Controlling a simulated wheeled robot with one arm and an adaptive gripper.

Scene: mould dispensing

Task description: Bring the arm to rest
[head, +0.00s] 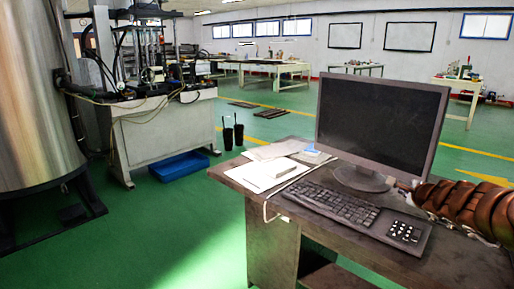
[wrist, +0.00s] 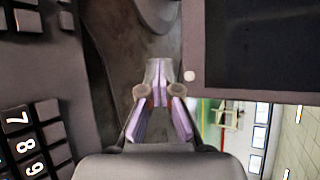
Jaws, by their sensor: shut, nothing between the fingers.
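My gripper (wrist: 160,88) shows in the middle of the wrist view. Its two purple-padded fingers meet at the tips, shut with nothing between them. It is over the desk, with the keyboard (wrist: 44,120) at its left and the dark monitor screen (wrist: 255,45) at its right in that view. In the head view I cannot make out its fingers clearly.
The dark desk (head: 365,242) bears the monitor (head: 378,122), the keyboard (head: 330,203) and papers (head: 266,172). A steel tank (head: 35,95), a workbench (head: 150,130) and a blue tray (head: 178,166) are at left. Green floor (head: 180,225) between is clear.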

